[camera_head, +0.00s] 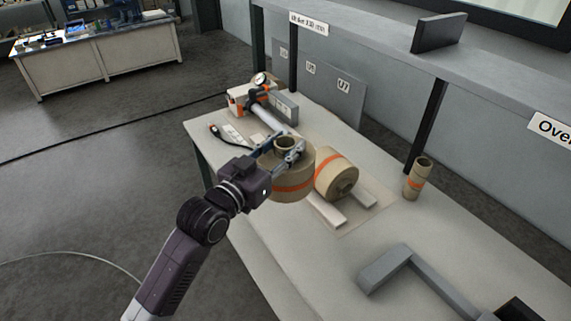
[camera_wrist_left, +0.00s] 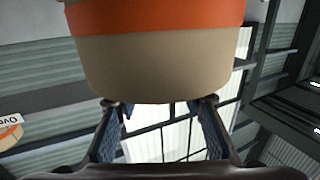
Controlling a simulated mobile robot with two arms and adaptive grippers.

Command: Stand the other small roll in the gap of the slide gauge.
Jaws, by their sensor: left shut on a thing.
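In the left wrist view a tan roll with an orange band (camera_wrist_left: 160,60) fills the top, at the fingertips (camera_wrist_left: 162,103). Another small roll (camera_head: 417,180) stands upright at the right, by the shelf post. A grey angled piece (camera_head: 392,268), which looks like the slide gauge, lies at the front right. A dark part shows by its far end, cut off by the frame. My right gripper is out of view.
A wide roll (camera_head: 292,187) with an orange band stands just below my left gripper. A second wide roll (camera_head: 337,178) lies on its side near pale strips (camera_head: 326,211). A dial device (camera_head: 258,86) stands at the back. The table between rolls and gauge is clear.

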